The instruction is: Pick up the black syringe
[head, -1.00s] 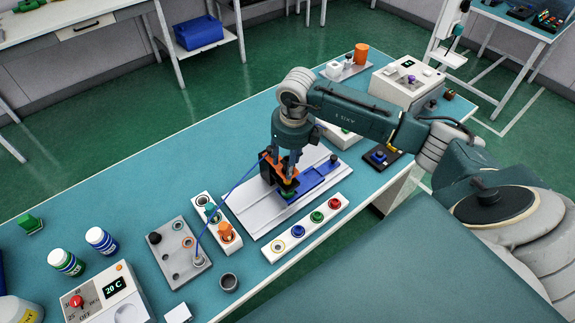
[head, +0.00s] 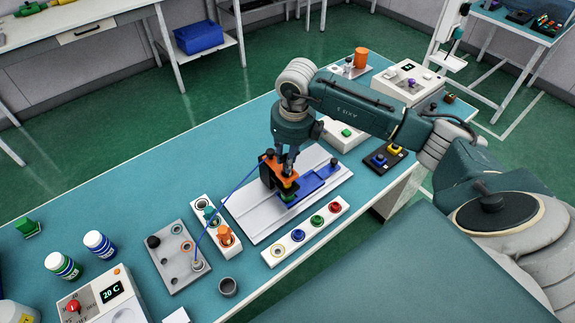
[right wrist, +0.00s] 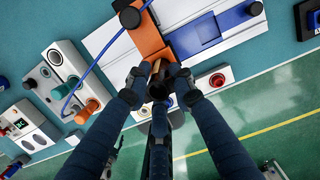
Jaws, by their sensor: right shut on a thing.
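My right gripper (head: 288,170) is over the white plate near the orange-and-black block. In the right wrist view its fingers (right wrist: 158,78) are closed around a small dark, round-ended piece (right wrist: 158,91), seen end-on. It may be the black syringe, but its body is mostly hidden by the fingers. The orange part of the block (right wrist: 150,38) is right beside the fingertips, and I cannot tell whether they touch. A blue slide (head: 318,183) lies beside the block on the white plate (head: 258,217). My left gripper does not show.
A blue cable (head: 228,196) arches from the block to the grey holed plate (head: 183,268). A white strip with coloured rings (head: 316,227) and a white holder with an orange plug (head: 224,233) are close by.

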